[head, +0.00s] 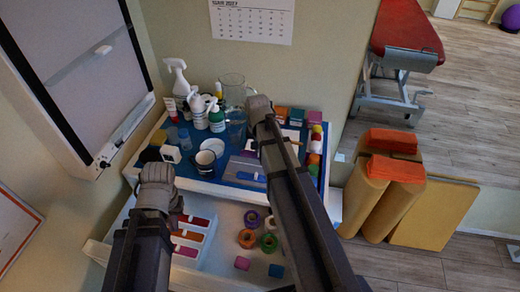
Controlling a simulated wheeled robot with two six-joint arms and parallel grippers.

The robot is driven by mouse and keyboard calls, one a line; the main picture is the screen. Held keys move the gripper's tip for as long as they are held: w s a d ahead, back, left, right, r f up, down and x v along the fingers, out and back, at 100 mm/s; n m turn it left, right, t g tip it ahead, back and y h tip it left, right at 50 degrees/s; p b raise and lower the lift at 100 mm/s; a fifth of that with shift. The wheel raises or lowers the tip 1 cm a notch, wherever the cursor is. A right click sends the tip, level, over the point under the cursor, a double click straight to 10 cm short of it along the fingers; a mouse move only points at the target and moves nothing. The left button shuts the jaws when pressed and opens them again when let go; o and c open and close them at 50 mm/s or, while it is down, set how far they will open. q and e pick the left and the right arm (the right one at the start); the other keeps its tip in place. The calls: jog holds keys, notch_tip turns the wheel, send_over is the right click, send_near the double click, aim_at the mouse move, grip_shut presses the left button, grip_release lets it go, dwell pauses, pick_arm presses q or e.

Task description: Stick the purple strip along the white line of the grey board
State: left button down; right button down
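The grey board (236,167) lies on the blue top of the trolley, partly hidden by my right arm. A blue strip with a white patch (251,177) lies at its near edge. I cannot make out its white line clearly. In the open drawer, a white holder (208,243) carries several coloured strips, red, orange and a reddish-purple one (186,251); my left arm covers their left ends. My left gripper (159,178) is above the holder's left side. My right gripper (260,106) is over the back of the trolley top. Neither gripper's finger opening shows.
Spray and pump bottles (197,108), a glass jug (234,90) and cups (206,158) crowd the trolley top's back left. Small coloured pots (315,146) line its right edge. Tape rolls (247,238) lie in the drawer (226,215). Tan rolls (386,186) stand on the floor at right.

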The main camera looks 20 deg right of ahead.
aim_at(260, 167)
jog(key=shift+f+b, duration=2.35)
jog(key=shift+f, duration=0.5)
jog(key=c, duration=0.8)
grip_release()
jog(key=shift+c, duration=0.2)
jog(key=shift+o, duration=0.3)
jog(key=o, duration=0.5)
